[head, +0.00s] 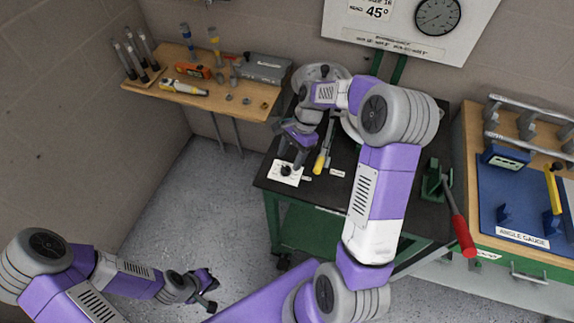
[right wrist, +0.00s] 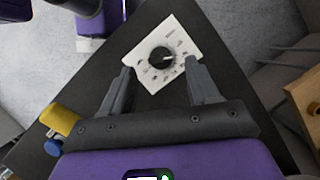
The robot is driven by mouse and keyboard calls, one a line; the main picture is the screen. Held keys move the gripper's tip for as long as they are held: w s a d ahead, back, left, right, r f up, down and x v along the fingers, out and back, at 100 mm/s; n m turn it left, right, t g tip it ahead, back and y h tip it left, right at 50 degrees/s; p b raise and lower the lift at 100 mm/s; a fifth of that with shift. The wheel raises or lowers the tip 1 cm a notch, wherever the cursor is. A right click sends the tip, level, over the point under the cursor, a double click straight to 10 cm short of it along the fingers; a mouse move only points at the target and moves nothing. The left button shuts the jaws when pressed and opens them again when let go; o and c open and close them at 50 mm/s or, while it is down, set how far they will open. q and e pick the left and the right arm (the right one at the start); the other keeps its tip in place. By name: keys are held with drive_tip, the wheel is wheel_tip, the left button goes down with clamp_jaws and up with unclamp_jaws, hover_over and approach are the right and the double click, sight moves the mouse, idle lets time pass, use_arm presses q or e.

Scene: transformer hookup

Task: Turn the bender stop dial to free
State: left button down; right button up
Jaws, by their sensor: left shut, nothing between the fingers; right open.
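The stop dial is a black round knob (right wrist: 162,57) on a white square plate (right wrist: 186,40) with markings around it. In the right wrist view a light pointer line on the knob points to the right; the marking text is too small to read. In the head view the plate (head: 276,177) lies at the front left corner of the dark bench top. My right gripper (right wrist: 160,76) is open, its two fingers on either side of the plate's near part, with the knob ahead between them and apart from both. My left gripper (head: 209,289) is shut and empty, low over the floor at the left.
The bender's yellow-ended handle (head: 320,162) lies just right of the dial. A wooden shelf (head: 258,100) with tools is behind left. A red-handled tool (head: 463,236) hangs over the bench's right edge. A blue angle gauge mat (head: 500,215) lies on the right table.

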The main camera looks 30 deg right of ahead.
sight(286, 167)
drive_tip(key=shift+b+x, duration=0.3)
drive_tip(key=shift+x, duration=1.6)
drive_tip(key=c, duration=1)
drive_tip(key=shift+w+r+n+g+p, duration=0.15)
drive_tip(key=shift+n+g+p, duration=0.45)
drive_tip(key=shift+n+p, duration=0.7)
drive_tip(key=shift+c, duration=0.2)
drive_tip(key=n+h+p, duration=0.1)
drive_tip(key=n, duration=0.1)
drive_tip(key=shift+a+n+g, duration=0.1)
drive_tip(key=shift+n+g, duration=0.3)
drive_tip(key=n+p, duration=0.1)
drive_tip(key=n, duration=0.2)
drive_tip(key=shift+w+g+h, duration=0.1)
drive_tip(key=shift+g+h, duration=0.3)
drive_tip(key=shift+a+n+g+h+p, duration=0.1)
drive_tip(key=shift+n+g+h+p, duration=0.35)
drive_tip(key=shift+n, duration=1.25)
